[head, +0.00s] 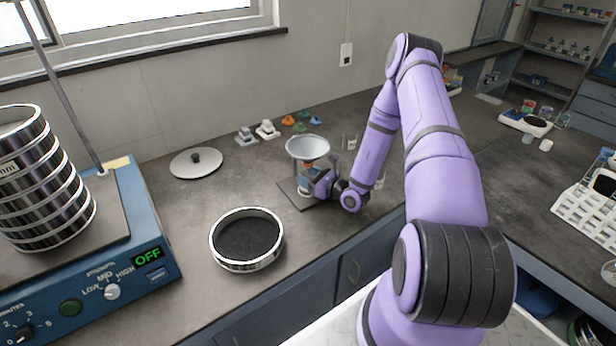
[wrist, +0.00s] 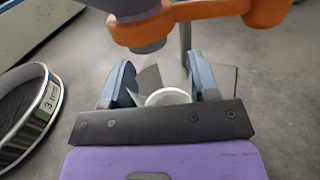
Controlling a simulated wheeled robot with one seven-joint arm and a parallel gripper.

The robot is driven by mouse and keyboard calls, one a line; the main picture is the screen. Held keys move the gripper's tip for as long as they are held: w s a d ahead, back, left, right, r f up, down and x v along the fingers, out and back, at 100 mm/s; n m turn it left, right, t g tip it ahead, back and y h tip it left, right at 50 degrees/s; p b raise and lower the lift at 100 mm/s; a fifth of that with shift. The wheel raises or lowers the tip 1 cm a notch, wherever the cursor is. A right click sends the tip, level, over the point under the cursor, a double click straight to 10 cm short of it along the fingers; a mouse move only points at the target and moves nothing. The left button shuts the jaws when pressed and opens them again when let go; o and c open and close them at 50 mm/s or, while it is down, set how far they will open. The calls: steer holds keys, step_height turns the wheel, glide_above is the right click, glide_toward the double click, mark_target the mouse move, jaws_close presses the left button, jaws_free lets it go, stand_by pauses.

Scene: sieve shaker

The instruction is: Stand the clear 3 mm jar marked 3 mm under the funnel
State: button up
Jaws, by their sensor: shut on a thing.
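The funnel (head: 307,147) is a pale grey bowl on a stand with an orange holder, above a dark base plate (head: 286,188). The orange holder (wrist: 205,18) and the dark spout (wrist: 150,46) cross the top of the wrist view. My gripper (wrist: 167,88) is shut on a jar, whose pale round rim (wrist: 168,97) shows between the blue fingers. The jar is at the stand, low and close to the spout; I cannot tell whether it is centred below it or touching the plate. Its marking is not readable. In the head view my gripper (head: 315,186) partly hides it.
A sieve (head: 247,240) with dark grains stands front left of the funnel; its label reads 3 in the wrist view (wrist: 46,100). The shaker (head: 125,245) with stacked sieves is at left, showing OFF. A round lid (head: 195,162) and small coloured items lie behind.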

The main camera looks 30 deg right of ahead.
steer(key=o, duration=1)
steer(key=shift+f, duration=0.1)
steer(key=shift+s+d, duration=0.1)
steer(key=shift+s, duration=0.2)
steer(key=v, duration=1.1)
steer(key=shift+s, duration=0.2)
